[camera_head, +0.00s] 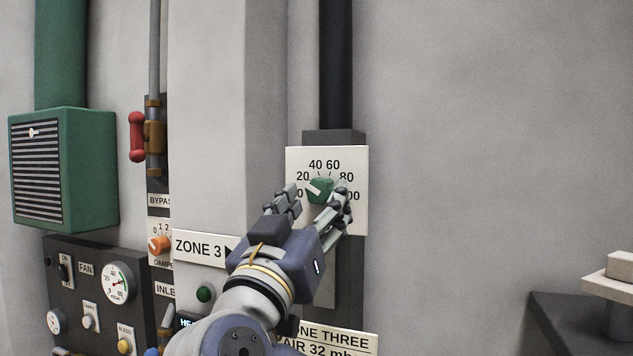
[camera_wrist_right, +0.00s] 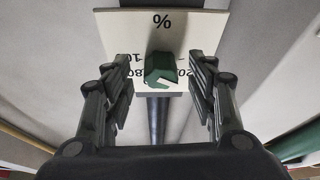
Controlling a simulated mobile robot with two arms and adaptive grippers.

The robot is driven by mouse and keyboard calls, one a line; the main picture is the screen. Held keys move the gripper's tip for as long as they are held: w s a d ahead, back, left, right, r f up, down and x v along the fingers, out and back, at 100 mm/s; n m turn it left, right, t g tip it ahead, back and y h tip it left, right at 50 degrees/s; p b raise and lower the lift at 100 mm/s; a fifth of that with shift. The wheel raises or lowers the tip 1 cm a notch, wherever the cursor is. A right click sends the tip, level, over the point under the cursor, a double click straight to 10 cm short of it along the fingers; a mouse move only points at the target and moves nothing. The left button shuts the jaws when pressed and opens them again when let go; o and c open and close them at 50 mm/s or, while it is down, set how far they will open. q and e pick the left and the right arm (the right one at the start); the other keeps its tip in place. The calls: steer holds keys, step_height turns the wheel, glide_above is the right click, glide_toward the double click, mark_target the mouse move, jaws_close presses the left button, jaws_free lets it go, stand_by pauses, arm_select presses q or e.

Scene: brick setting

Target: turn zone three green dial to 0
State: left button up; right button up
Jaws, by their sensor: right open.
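The green dial (camera_head: 321,190) sits on a white scale plate (camera_head: 357,160) marked up to 100 on the wall. My right gripper (camera_head: 317,189) is open, with one finger to each side of the dial. In the wrist view (camera_wrist_right: 157,62) gaps show between both fingers and the dial. The fingers partly cover the lower scale. My left gripper is not seen.
A ZONE 3 sign (camera_head: 199,247) is on the pillar at left. A dark fan panel (camera_head: 80,270) with gauge and switches, an orange damper knob (camera_head: 159,244), a red-handled valve (camera_head: 137,137) and a green vent box (camera_head: 90,170) lie further left. The wall at right is bare.

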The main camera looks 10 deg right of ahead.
steer(key=shift+w+d+r, duration=0.15)
steer(key=shift+w+r, duration=0.15)
steer(key=shift+w, duration=0.1)
steer(key=shift+c, duration=0.8)
steer(key=c, duration=0.9)
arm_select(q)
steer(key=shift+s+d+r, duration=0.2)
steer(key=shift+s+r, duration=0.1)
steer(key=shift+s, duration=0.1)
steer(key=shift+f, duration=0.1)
arm_select(e)
steer(key=shift+f, duration=0.1)
